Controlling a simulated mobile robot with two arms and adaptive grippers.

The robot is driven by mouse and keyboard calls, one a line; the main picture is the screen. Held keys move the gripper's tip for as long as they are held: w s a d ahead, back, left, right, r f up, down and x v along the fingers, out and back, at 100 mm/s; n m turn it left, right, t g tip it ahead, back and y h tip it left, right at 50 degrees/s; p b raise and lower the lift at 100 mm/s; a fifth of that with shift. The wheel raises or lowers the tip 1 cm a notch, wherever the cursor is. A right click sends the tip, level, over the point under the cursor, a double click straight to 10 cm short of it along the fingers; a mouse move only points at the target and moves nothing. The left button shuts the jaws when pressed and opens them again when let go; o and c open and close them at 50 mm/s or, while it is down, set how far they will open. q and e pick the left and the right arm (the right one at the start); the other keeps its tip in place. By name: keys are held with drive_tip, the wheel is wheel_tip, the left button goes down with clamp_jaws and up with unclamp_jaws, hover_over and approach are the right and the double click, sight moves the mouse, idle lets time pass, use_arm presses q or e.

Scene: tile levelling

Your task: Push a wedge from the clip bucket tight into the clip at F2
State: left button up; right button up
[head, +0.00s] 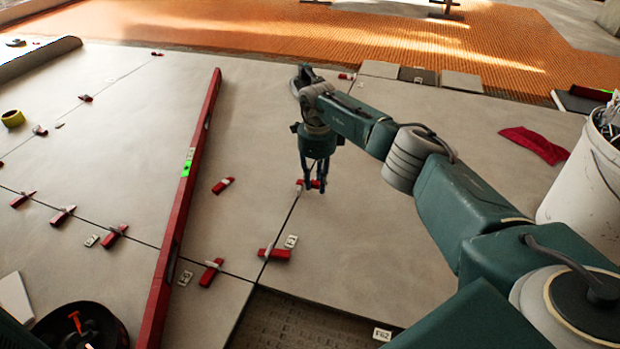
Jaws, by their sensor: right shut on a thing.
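My right gripper (312,186) is shut on a red wedge (301,183), low over the tiles at a joint. The wedge is partly hidden by the fingers. A pale clip seems to stand at the joint there, but I cannot tell whether the wedge is in it. Other red wedges sit at clips along the joints, such as one near a small tag (291,241) and one left of it (211,272). The tags by the clips are too small to read, so I cannot tell which is F2. A white bucket (575,190) with grey pieces stands at right. My left gripper is out of view.
A long red level (180,215) lies across the tiles left of my right gripper. A loose red wedge (223,186) lies between them. A dark bowl (95,335) is at lower left, a red cloth (534,144) at right. An untiled gap (300,322) opens in front.

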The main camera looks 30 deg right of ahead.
sight(323, 200)
drive_tip(key=s+d+p, duration=0.1)
drive_tip(key=s+p, duration=0.1)
drive_tip(key=p, duration=0.1)
drive_tip(key=shift+d+r, duration=0.2)
drive_tip(key=shift+d, duration=0.15)
wheel_tip(323, 200, down, 3)
drive_tip(key=shift+w+a+r+b, duration=0.15)
drive_tip(key=shift+r+b, duration=0.05)
drive_tip(key=shift+b, duration=1)
drive_tip(key=shift+f+b, duration=0.55)
drive_tip(key=shift+f, duration=0.25)
drive_tip(key=shift+f, duration=0.15)
drive_tip(key=shift+w+a, duration=0.75)
drive_tip(key=shift+w, duration=0.1)
drive_tip(key=o, duration=0.9)
drive_tip(key=shift+c, duration=0.2)
